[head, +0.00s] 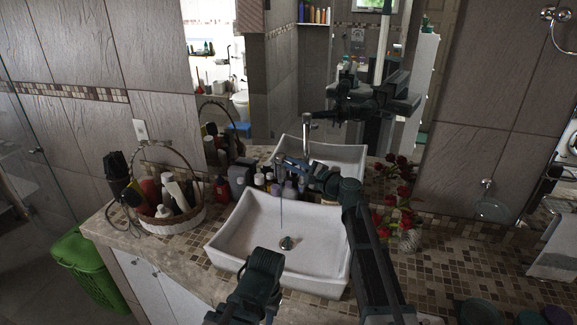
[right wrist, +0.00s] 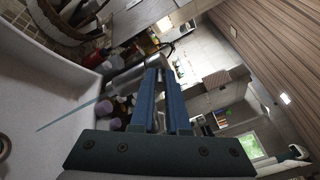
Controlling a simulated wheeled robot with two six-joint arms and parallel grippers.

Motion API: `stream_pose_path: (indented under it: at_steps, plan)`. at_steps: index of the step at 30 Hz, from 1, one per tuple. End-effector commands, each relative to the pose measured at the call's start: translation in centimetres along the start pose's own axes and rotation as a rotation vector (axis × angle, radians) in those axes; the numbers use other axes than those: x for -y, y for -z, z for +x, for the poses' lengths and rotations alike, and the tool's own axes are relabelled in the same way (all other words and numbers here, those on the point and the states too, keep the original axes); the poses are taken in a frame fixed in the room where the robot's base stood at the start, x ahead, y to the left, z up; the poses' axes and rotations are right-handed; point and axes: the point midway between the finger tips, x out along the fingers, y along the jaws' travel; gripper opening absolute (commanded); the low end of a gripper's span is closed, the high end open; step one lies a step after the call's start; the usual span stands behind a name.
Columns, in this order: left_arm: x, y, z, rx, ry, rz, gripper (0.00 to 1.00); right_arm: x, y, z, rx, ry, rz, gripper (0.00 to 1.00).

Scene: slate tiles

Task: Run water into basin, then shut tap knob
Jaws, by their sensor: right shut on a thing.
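The white basin (head: 235,240) sits on the tiled counter, with a round drain in its floor. A thin line of water (head: 281,210) falls into it from the tap side; it also shows in the right wrist view (right wrist: 70,113). The chrome tap (right wrist: 126,80) is beside my right fingers in the right wrist view. My right gripper (head: 290,164) is at the tap, shut on the tap knob, which its fingers mostly hide. My left gripper (head: 262,268) is over the basin's front edge, away from the tap; its jaw opening is not clear.
A wicker basket (head: 180,222) of bottles stands left of the basin. Several small bottles (head: 240,178) crowd behind it. Red flowers in a glass vase (head: 409,238) stand at the right. A mirror is behind. A green bin (head: 92,270) is on the floor.

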Motion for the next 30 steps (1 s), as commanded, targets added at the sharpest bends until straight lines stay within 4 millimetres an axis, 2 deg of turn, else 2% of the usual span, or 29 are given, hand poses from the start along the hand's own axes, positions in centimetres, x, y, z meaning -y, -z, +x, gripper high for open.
stream_pose_path:
  at_steps: [1, 15, 30]
  plan:
    - [0.0, 0.0, 0.0, 0.0, 0.0, 0.0, 0.35, 0.5, 0.8, 0.3, 0.034, -0.023, 0.0, 0.0]
    - [0.0, 0.0, 0.0, 0.0, 0.0, 0.0, 0.35, 1.3, 1.9, 0.6, 0.315, -0.211, 0.0, 0.0]
    - [0.0, 0.0, 0.0, 0.0, 0.0, 0.0, 0.35, 1.4, 2.0, 0.7, 0.405, -0.271, 0.0, 0.0]
